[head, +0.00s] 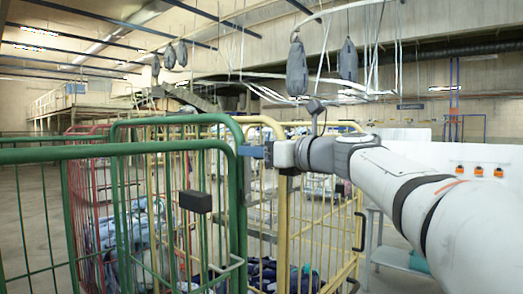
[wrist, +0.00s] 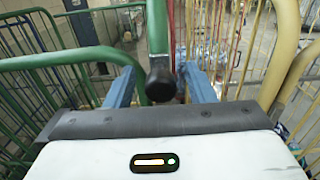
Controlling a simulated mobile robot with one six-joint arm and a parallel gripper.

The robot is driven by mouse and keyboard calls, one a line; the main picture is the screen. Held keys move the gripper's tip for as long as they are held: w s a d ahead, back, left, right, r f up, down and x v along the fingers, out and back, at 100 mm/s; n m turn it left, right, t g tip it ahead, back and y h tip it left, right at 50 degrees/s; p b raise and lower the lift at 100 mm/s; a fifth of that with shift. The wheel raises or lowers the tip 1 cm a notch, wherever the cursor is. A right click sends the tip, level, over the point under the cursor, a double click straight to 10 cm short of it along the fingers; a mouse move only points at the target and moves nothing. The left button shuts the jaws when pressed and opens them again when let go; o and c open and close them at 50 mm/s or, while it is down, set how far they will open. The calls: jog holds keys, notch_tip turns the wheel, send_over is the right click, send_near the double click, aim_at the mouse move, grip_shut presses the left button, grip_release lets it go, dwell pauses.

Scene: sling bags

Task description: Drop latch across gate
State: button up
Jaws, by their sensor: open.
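The green gate (head: 175,150) is a barred cage panel standing at the left centre. My gripper (head: 246,151) is at the upper right corner of its frame. In the wrist view, the blue fingers of my gripper (wrist: 161,75) are open, one on each side of a black rounded knob (wrist: 161,86). The knob is in front of a green post (wrist: 157,28) and looks like the latch's grip. I see no finger closed on it. A black block (head: 195,201) hangs on the gate's bars, lower and to the left of my gripper. The latch bar itself is hard to make out.
A yellow cage (head: 292,215) stands just right of the green gate, and a red cage (head: 80,190) behind left. Dark bundles (head: 265,272) lie inside. Grey sling bags (head: 297,68) hang overhead. A bench (head: 400,258) stands at right.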

jog(key=shift+c, duration=0.4)
grip_shut()
jog(key=shift+f, duration=0.1)
